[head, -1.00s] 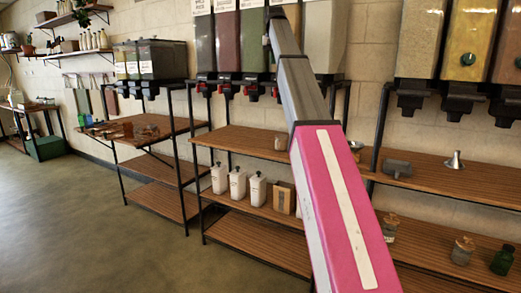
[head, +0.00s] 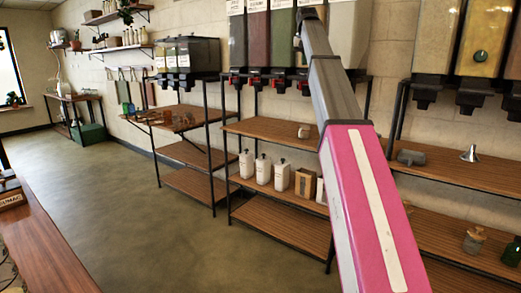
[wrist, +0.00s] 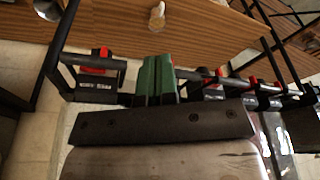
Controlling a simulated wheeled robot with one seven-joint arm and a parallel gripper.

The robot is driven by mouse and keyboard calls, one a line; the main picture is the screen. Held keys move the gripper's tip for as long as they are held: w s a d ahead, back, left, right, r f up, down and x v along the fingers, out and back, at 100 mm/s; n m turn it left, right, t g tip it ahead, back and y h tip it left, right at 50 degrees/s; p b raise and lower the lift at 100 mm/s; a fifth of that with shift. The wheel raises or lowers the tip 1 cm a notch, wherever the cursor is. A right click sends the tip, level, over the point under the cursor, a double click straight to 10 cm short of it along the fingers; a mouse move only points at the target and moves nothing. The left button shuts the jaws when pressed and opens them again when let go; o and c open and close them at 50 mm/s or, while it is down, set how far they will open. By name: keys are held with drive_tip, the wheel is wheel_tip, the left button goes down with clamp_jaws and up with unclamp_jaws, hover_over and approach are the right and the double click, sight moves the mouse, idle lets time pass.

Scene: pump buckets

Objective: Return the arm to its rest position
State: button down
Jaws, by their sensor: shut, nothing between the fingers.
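My gripper (wrist: 158,64) shows in the wrist view as two green fingers pressed together, with nothing between them. They extend from a dark bar at the bottom of that view. In the head view my arm (head: 365,200), with a pink lower part and grey upper link, reaches up and away toward the dispensers. Its far end is at the top of the picture, and I cannot make out the gripper there. In the wrist view a wooden shelf (wrist: 205,25) and black dispenser outlets with red parts (wrist: 100,62) lie around and beyond the fingers.
Tall dispensers (head: 258,45) hang over a shelf rack behind my arm; more (head: 478,40) stand at right. White pump bottles (head: 263,170) stand on a lower shelf. A metal funnel (head: 470,154) sits at right. A wooden counter (head: 45,240) is at near left. Open floor (head: 130,220) lies between.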

drive_tip(key=s+f, duration=0.3)
drive_tip(key=f, duration=1.2)
drive_tip(key=s+f+g, duration=0.1)
drive_tip(key=s+f, duration=0.3)
drive_tip(key=f, duration=1.1)
drive_tip(key=s+f, duration=0.3)
drive_tip(key=f, duration=1.2)
drive_tip(key=s+f+n+g, duration=0.1)
drive_tip(key=s+f, duration=2.6)
drive_tip(key=shift+f+g, duration=0.2)
drive_tip(key=shift+g, duration=0.2)
